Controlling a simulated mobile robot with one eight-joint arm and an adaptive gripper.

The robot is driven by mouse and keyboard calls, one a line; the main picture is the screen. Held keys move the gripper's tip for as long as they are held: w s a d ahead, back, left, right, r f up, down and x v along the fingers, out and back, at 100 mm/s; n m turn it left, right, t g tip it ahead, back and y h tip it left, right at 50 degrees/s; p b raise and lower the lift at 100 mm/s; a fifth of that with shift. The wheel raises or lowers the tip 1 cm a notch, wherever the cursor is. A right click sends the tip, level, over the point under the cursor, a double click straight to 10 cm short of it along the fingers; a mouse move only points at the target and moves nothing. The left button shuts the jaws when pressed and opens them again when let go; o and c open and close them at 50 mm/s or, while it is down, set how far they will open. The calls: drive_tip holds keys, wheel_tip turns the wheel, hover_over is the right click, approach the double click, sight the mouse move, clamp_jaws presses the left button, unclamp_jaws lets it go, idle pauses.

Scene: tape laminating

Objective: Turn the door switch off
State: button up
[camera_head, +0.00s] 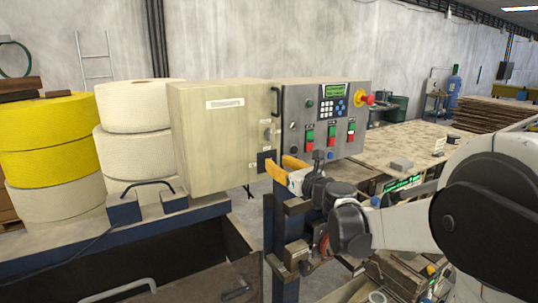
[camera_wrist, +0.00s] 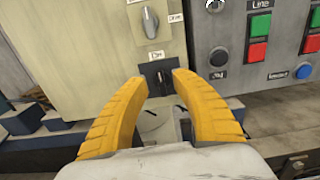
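A beige cabinet (camera_head: 215,135) with a closed door stands at the centre. A black switch plate (camera_wrist: 156,74) with a small dark lever is low on its front, under a label that seems to read "On". It also shows in the head view (camera_head: 262,160). A grey rotary knob (camera_wrist: 150,20) sits above it, beside a label that seems to read "Drive". No label reading "door" is legible. My gripper (camera_wrist: 159,78) is open, its yellow fingers left and right of the black switch. Contact cannot be told. It also shows in the head view (camera_head: 279,167).
A grey control panel (camera_head: 308,103) with green and red buttons, a keypad and a red emergency stop (camera_head: 369,100) adjoins the cabinet on the right. Yellow and white rolls (camera_head: 50,140) stand at left. A blue metal frame (camera_head: 268,225) lies below the cabinet.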

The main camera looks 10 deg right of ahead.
sight(271, 158)
drive_tip(key=shift+p+x, duration=0.35)
drive_tip(key=shift+x, duration=2)
drive_tip(key=shift+s+r, duration=0.1)
drive_tip(key=shift+s, duration=0.05)
clamp_jaws()
